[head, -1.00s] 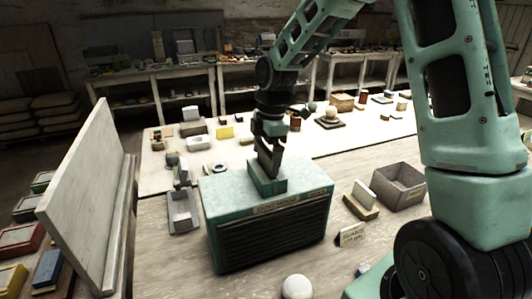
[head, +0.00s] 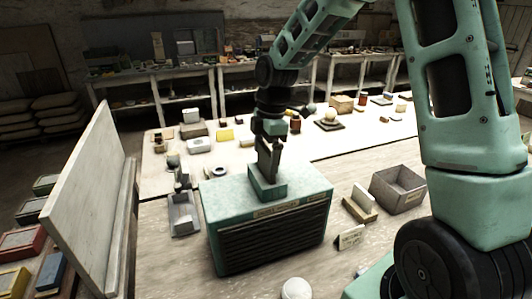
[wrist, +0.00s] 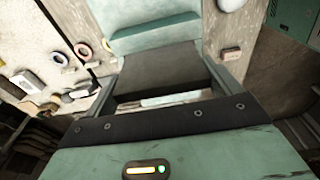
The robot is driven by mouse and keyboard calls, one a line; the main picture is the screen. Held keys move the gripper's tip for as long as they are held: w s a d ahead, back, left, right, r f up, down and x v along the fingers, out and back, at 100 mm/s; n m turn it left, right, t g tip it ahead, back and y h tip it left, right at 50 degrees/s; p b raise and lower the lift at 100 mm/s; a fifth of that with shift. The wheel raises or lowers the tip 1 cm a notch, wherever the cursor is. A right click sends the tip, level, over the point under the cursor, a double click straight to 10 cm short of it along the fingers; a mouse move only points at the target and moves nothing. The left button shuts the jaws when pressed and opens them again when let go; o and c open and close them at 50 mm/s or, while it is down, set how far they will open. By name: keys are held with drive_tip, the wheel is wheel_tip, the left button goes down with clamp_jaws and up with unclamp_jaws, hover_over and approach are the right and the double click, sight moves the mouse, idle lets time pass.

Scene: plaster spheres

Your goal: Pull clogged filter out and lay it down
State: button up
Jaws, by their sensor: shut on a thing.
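A teal box unit (head: 272,200) with a dark louvred front stands on the table in the head view. A raised teal collar (head: 268,187) sits on its top, and shows in the wrist view too (wrist: 155,38). My gripper (head: 268,150) is above the collar, pointing down, shut on a grey-brown flat filter (head: 265,168). The filter stands upright, its lower part hidden in or behind the collar; I cannot tell how much is inside. In the wrist view the dark filter face (wrist: 165,68) lies between my fingers.
Left of the unit is a grey metal tray (head: 183,222). To its right are a pale slab in a wooden stand (head: 362,202), an open grey bin (head: 410,193) and a small sign (head: 350,238). A white ball (head: 296,288) lies in front. A large leaning board (head: 85,200) stands left.

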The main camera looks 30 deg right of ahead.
drive_tip(key=shift+r+p, duration=2.2)
drive_tip(key=shift+r, duration=0.4)
drive_tip(key=shift+s, duration=0.1)
